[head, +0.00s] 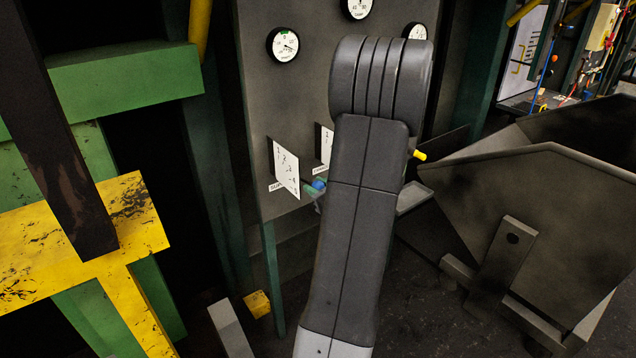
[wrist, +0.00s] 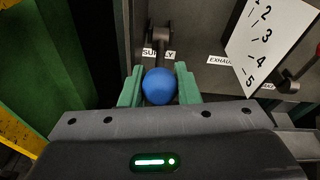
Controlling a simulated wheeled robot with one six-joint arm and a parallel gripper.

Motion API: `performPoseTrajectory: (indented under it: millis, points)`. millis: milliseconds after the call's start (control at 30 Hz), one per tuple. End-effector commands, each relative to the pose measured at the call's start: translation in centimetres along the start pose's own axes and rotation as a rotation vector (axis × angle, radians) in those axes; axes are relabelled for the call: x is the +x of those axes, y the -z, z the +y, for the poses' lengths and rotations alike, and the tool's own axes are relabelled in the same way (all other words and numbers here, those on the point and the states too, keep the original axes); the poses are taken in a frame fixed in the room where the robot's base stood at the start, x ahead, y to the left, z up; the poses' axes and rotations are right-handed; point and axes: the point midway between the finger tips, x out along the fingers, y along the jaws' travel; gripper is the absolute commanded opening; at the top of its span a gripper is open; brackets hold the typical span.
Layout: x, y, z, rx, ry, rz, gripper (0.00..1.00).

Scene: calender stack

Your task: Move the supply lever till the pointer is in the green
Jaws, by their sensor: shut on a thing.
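The supply lever ends in a blue ball knob (wrist: 159,86), and its dark arm rises behind it past a label reading SUPPLY (wrist: 158,53). My gripper (wrist: 160,90) is shut on the blue knob, a green finger on each side. In the head view the knob (head: 319,185) shows beside a numbered white scale plate (head: 286,170), with my arm hiding much of the panel. A round gauge (head: 283,45) with a green mark near its top is at the panel's upper left. Its needle seems to lie right of the green, but is too small to read surely.
Two more gauges (head: 357,7) (head: 415,32) sit on the grey panel (head: 262,110). Another lever with a red knob (wrist: 317,50) is at the right, near the EXHAUST label (wrist: 221,60). A yellow-green frame (head: 80,240) stands left; a dark metal hopper (head: 550,200) stands right.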

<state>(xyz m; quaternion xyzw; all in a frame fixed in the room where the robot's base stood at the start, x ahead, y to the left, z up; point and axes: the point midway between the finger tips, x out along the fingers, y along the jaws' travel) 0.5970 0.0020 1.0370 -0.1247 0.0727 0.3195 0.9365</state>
Motion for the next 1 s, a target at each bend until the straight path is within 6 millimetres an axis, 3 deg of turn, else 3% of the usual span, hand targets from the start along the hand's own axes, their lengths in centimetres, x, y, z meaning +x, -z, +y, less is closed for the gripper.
performPoseTrajectory:
  millis: [400, 433, 533, 867, 1000]
  points:
    - [0.0, -0.3, -0.1, -0.002, -0.002, 0.015, 0.0]
    - [0.0, -0.3, -0.1, -0.002, -0.002, 0.015, 0.31]
    - [0.0, -0.3, -0.1, -0.002, -0.002, 0.015, 0.5]
    - [-0.2, -0.2, -0.1, -0.001, -0.001, 0.015, 0.5]
    - [-1.7, -0.2, -0.1, -0.003, 0.001, 0.015, 0.5]
